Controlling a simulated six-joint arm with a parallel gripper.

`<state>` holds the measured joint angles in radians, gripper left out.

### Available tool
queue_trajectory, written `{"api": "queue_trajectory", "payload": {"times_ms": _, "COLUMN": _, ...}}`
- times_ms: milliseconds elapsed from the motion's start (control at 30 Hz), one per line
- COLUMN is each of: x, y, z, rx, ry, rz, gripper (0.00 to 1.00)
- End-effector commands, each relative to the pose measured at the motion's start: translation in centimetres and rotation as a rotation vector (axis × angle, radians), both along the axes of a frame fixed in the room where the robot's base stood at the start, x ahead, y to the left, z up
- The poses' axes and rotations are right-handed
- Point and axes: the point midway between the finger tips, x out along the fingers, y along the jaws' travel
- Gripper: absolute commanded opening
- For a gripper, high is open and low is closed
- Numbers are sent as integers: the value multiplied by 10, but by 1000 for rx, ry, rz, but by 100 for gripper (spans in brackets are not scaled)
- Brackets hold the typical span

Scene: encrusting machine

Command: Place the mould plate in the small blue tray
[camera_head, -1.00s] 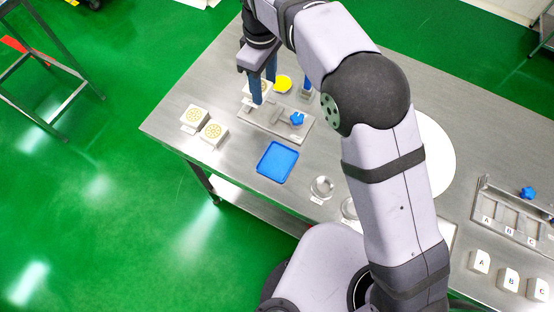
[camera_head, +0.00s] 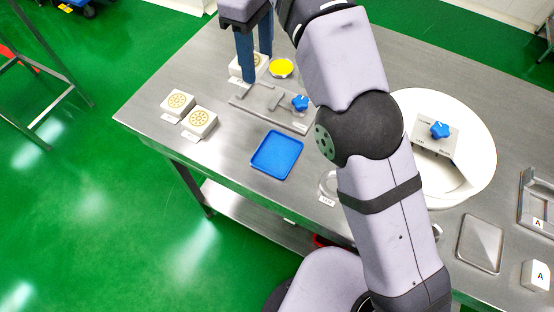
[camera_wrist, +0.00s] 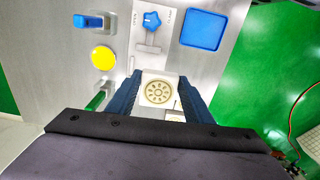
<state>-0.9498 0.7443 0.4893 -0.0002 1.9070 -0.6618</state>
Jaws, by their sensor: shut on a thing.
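My gripper (camera_head: 257,66) is shut on a pale square mould plate with a round gold pattern. The mould plate (camera_wrist: 158,91) shows between the two blue fingers in the wrist view; in the head view it is partly hidden behind a finger. I cannot tell whether it is clear of the table. The small blue tray (camera_head: 277,155) lies on the steel table, in front of the gripper and slightly right, and looks empty. It also shows at the top right of the wrist view (camera_wrist: 203,29).
Two similar plates (camera_head: 178,102) (camera_head: 199,122) sit near the table's left edge. A metal fixture with a blue star knob (camera_head: 300,103) lies between gripper and tray. A yellow disc (camera_head: 282,67) is right of the gripper. A white round basin (camera_head: 473,130) stands farther right.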

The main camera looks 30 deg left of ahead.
Motion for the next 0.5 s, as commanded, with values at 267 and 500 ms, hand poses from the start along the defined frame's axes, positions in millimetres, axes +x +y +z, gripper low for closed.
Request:
{"api": "queue_trajectory", "payload": {"times_ms": 267, "x": -22, "y": -28, "z": 2, "rx": 1, "ry": -1, "rz": -1, "gripper": 22}}
{"api": "queue_trajectory", "payload": {"times_ms": 500, "x": -40, "y": -52, "z": 6, "rx": 0, "ry": 0, "rz": -7, "gripper": 22}}
